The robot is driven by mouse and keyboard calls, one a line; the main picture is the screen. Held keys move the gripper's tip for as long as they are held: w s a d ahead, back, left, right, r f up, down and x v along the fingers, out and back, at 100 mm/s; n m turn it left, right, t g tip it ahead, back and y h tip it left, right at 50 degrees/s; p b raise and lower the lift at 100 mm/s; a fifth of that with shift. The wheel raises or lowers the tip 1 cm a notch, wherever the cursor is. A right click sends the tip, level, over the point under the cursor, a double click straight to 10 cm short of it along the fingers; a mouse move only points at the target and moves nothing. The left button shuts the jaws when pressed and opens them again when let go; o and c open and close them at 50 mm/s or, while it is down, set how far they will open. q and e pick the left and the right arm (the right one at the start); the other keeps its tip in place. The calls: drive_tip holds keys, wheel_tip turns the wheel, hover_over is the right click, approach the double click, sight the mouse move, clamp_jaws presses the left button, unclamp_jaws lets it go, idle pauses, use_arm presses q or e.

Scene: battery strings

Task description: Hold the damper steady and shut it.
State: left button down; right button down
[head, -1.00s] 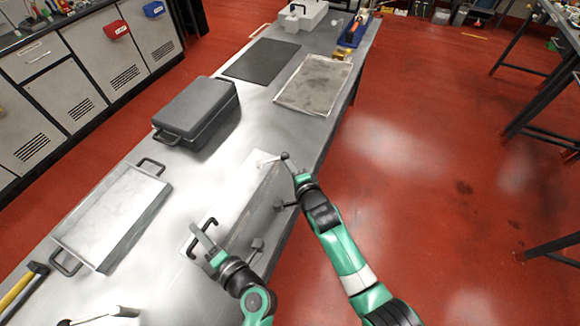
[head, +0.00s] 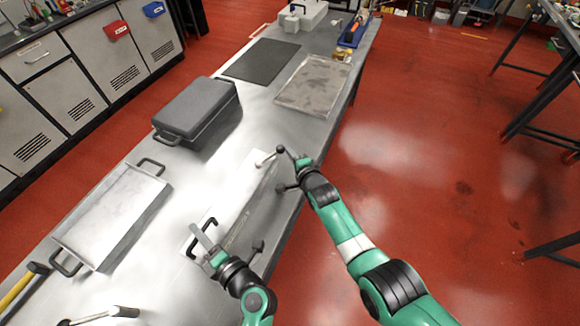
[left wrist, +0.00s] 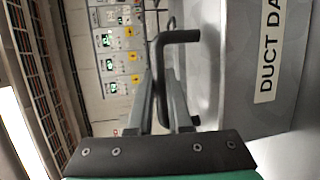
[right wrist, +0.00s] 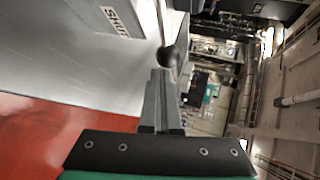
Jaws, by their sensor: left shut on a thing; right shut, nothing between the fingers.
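The damper is a long grey metal box (head: 232,196) on the bench; part of a "DUCT DA" label (left wrist: 268,52) shows in the left wrist view. My left gripper (head: 196,230) is shut on the black handle (head: 207,222) at its near end; the handle also shows between the fingers in the left wrist view (left wrist: 180,37). At the far end a thin lever ends in a dark ball knob (head: 280,149). My right gripper (head: 288,154) is shut and empty, its tips at the knob (right wrist: 168,56); I cannot tell whether they touch. A "SHUT" label (right wrist: 116,21) is on the box.
A dark lidded case (head: 196,108) and a shallow metal tray (head: 76,243) with handles lie left of the damper. A black mat (head: 262,60) and a grey plate (head: 312,84) lie farther back. The bench's right edge runs close beside the damper.

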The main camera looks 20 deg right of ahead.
use_arm(q)
drive_tip(key=shift+s+f, duration=0.15)
drive_tip(key=shift+f, duration=0.4)
use_arm(e)
drive_tip(key=s+d+r, duration=0.1)
drive_tip(key=s+d, duration=0.1)
drive_tip(key=s, duration=0.4)
drive_tip(key=s+d+r, duration=0.2)
drive_tip(key=s+d, duration=0.1)
drive_tip(key=s, duration=0.3)
use_arm(q)
drive_tip(key=c, duration=1.2)
unclamp_jaws()
drive_tip(key=o, duration=0.4)
drive_tip(key=shift+s+r, duration=0.1)
drive_tip(key=shift+o, duration=0.2)
drive_tip(key=shift+r, duration=0.1)
use_arm(e)
drive_tip(key=shift+s, duration=0.15)
